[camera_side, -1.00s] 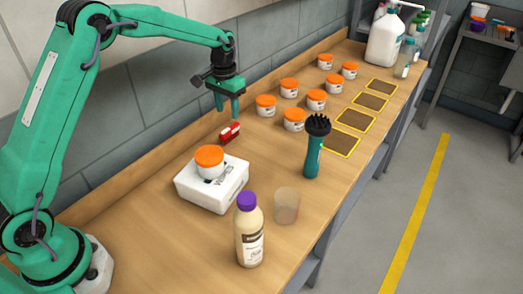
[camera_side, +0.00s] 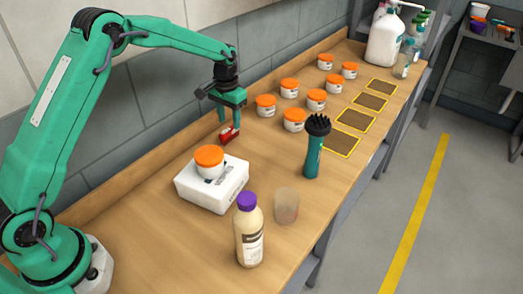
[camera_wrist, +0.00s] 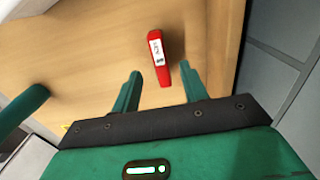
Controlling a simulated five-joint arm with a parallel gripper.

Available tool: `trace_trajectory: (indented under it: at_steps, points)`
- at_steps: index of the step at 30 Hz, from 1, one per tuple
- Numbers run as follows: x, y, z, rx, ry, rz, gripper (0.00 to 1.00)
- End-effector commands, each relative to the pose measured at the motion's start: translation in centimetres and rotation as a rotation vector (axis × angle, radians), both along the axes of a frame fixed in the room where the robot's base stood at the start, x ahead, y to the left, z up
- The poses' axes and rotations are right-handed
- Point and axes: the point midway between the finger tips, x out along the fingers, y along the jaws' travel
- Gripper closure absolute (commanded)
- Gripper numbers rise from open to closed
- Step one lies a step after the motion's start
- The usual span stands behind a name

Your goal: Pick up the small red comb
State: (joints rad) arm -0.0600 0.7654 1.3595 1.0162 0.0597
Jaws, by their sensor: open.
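The small red comb (camera_side: 230,135) lies on the wooden bench, beyond the white box. It also shows in the wrist view (camera_wrist: 162,72) as a red bar with a white label, lying on the wood a little ahead of the fingertips. My gripper (camera_side: 231,121) is low over the comb in the side view, and partly hides it. In the wrist view my gripper (camera_wrist: 161,72) has its two green fingers apart with the comb's near end between them, closer to the right finger. Whether the fingers reach down beside it I cannot tell.
A white box (camera_side: 203,194) with an orange-lidded jar (camera_side: 209,160) on it stands nearer. Several orange-lidded jars stand behind and right, the closest (camera_side: 266,106) near my gripper. A dark-headed green brush (camera_side: 314,160), a clear cup (camera_side: 286,207) and a purple-capped bottle (camera_side: 249,240) stand at the front.

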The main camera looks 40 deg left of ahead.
Motion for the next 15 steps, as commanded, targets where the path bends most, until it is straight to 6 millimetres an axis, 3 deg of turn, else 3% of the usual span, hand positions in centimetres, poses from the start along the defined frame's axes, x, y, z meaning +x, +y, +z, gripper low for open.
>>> trace_trajectory:
  at_steps: [9, 15]
  points:
    - [-0.1, 0.2, -3.5, 0.000, 0.004, 0.000, 0.56]
    - [0.0, 0.2, -4.8, 0.000, 0.001, 0.000, 0.56]
